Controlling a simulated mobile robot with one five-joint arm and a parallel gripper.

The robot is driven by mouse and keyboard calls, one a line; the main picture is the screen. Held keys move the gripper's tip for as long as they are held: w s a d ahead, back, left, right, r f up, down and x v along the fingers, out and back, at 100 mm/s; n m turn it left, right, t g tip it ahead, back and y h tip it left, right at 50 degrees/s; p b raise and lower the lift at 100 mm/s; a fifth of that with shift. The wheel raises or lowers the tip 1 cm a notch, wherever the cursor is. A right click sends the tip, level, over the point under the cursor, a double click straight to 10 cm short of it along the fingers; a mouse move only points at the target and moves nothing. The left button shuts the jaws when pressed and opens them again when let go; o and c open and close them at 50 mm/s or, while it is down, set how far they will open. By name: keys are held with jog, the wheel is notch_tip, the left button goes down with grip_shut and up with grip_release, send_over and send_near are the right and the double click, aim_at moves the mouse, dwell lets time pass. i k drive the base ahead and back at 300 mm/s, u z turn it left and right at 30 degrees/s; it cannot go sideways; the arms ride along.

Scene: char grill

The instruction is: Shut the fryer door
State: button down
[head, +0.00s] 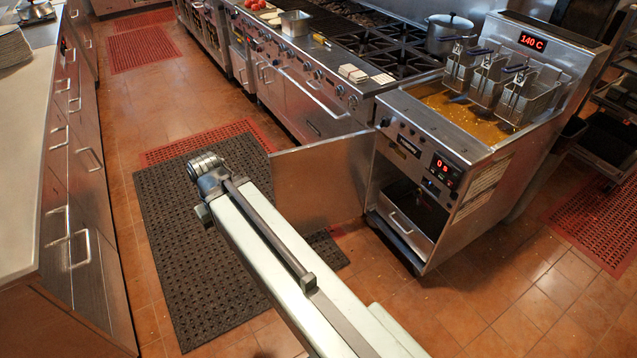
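The fryer (447,185) stands right of centre with its front to the left. Its metal door (315,183) is wide open, swung out to the left from the left side of the cabinet opening. The opening shows a dark inside and a pull-out bin with a handle (402,222) at the bottom. My arm reaches from the bottom edge up to the left, in front of the door's lower part in the picture. It ends in a round metal joint left of the door. My gripper's fingers do not show.
A range with burners (370,45) stands left of the fryer, behind the open door. A dark rubber mat (190,250) lies on the tiled floor. A drawer counter (75,190) runs along the left. Fry baskets (497,80) hang over the oil. Floor right of the fryer is partly clear.

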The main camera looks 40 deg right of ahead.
aim_at(318, 185)
jog(key=u, duration=0.05)
jog(key=i, duration=4.3)
jog(key=z, duration=4.1)
jog(key=i, duration=0.5)
jog(key=z, duration=0.1)
jog(key=k, duration=0.35)
jog(key=z, duration=0.05)
